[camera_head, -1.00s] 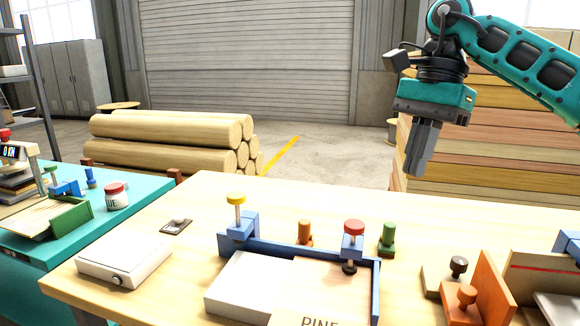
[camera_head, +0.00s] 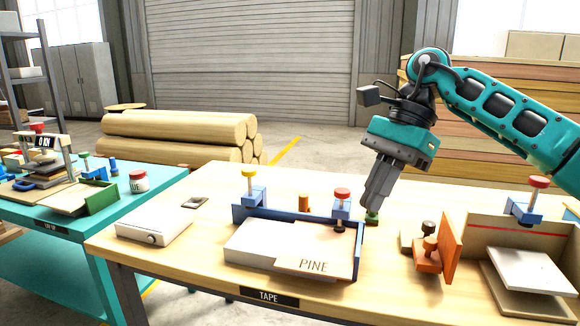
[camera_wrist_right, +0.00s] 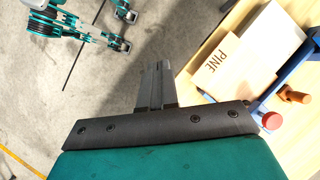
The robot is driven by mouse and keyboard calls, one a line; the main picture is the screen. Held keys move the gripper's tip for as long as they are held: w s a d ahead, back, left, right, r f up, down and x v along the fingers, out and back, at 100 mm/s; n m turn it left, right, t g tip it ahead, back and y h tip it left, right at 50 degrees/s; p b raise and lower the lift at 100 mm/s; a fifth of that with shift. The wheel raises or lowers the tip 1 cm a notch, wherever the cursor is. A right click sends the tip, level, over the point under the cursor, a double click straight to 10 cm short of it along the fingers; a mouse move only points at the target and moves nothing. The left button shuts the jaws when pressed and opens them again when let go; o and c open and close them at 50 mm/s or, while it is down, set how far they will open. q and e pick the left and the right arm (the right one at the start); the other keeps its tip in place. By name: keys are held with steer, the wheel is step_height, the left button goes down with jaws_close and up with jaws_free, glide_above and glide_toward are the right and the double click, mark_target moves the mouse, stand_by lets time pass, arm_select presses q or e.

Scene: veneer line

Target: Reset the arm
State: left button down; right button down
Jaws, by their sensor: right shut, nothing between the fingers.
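My right gripper (camera_head: 377,205) hangs over the back part of the wooden table, with its fingers pointing down and tilted a little left. Its fingers are shut with nothing between them. In the head view it overlaps the green knob (camera_head: 373,218) behind the blue frame; I cannot tell whether they touch. In the right wrist view the shut fingers (camera_wrist_right: 156,82) show with the floor beyond them. The left gripper does not show in the head view.
A blue clamping frame (camera_head: 290,215) holds pale boards, one marked PINE (camera_head: 312,264). A white box (camera_head: 153,229) lies left of it. An orange bracket (camera_head: 436,258) and a white board (camera_head: 530,270) stand right. A teal table (camera_head: 60,215) is at left; stacked logs (camera_head: 180,135) lie behind.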

steer(key=s+a+f+m+y, duration=0.3)
steer(key=a+f+m+y, duration=0.1)
steer(key=a+m+y, duration=0.35)
steer(key=s+a+f+m+y, duration=0.2)
steer(key=a+f+m+y, duration=0.2)
steer(key=a+m+y, duration=0.35)
steer(key=w+d+f+m+t+h, duration=0.1)
steer(key=d+f+m+t+h, duration=0.2)
steer(key=f+m+t, duration=0.5)
steer(key=d+f+m+t+h, duration=0.25)
steer(key=m+t, duration=0.25)
steer(key=m, duration=0.6)
steer(key=w+d+f+m+t+h, duration=0.1)
steer(key=d+f+m+t+h, duration=0.25)
steer(key=m+t, duration=0.5)
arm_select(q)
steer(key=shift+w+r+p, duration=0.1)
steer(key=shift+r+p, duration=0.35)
arm_select(e)
steer(key=s+d+f+m+g+h, duration=0.4)
steer(key=s+f+m, duration=0.3)
steer(key=f, duration=0.3)
steer(key=s+d+f+m+g+h, duration=0.4)
steer(key=s+d+f+m, duration=0.3)
steer(key=s+f+m, duration=0.1)
steer(key=shift+s+f+h, duration=0.4)
steer(key=shift+s+f, duration=0.4)
steer(key=shift+f, duration=0.1)
